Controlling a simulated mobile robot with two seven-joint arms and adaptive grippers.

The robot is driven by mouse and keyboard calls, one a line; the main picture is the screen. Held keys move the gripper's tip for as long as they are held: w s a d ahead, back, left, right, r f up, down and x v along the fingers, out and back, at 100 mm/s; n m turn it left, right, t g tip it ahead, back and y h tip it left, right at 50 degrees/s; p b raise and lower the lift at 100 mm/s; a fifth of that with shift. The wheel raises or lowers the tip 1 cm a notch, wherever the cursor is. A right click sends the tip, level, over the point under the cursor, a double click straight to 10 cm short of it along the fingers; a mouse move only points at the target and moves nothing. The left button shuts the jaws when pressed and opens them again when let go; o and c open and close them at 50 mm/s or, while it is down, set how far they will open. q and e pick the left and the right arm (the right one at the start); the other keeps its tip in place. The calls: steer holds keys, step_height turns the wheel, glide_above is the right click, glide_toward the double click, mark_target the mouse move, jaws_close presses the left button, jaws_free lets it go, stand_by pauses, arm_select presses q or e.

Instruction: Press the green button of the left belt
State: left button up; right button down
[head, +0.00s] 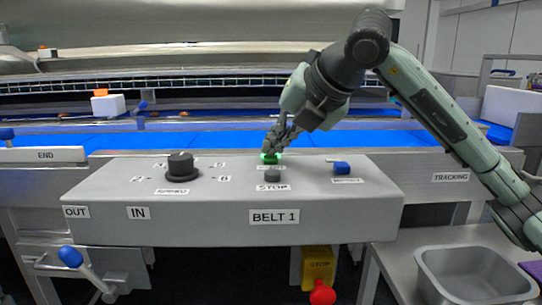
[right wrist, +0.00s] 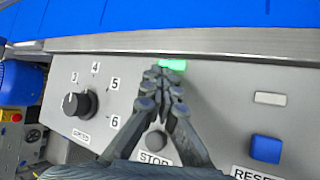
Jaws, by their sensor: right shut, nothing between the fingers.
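The green button (head: 270,159) glows on top of the grey panel (head: 210,232) labelled BELT 1. It also shows in the right wrist view (right wrist: 174,65), partly covered by my fingertips. My right gripper (head: 277,145) is shut and empty, pointing down with its fingertips at the green button. In the right wrist view the closed fingers (right wrist: 163,84) reach up to the button's near edge. I cannot tell whether they touch it or press it down. The button's own label is hidden behind the fingers. My left gripper is not in view.
The dark STOP button (head: 272,176) sits just in front of the green one. A black speed knob (head: 181,165) stands to the left, a blue reset button (head: 341,168) to the right. A blue belt (head: 200,139) runs behind. A red knob (head: 322,292) hangs below.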

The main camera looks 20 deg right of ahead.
mark_target(274, 158)
stand_by(0.3)
steer(key=shift+r+p, duration=0.55)
steer(key=shift+r, duration=0.25)
steer(key=shift+r+p, duration=1.75)
steer(key=shift+r, duration=0.85)
steer(key=shift+f, duration=0.1)
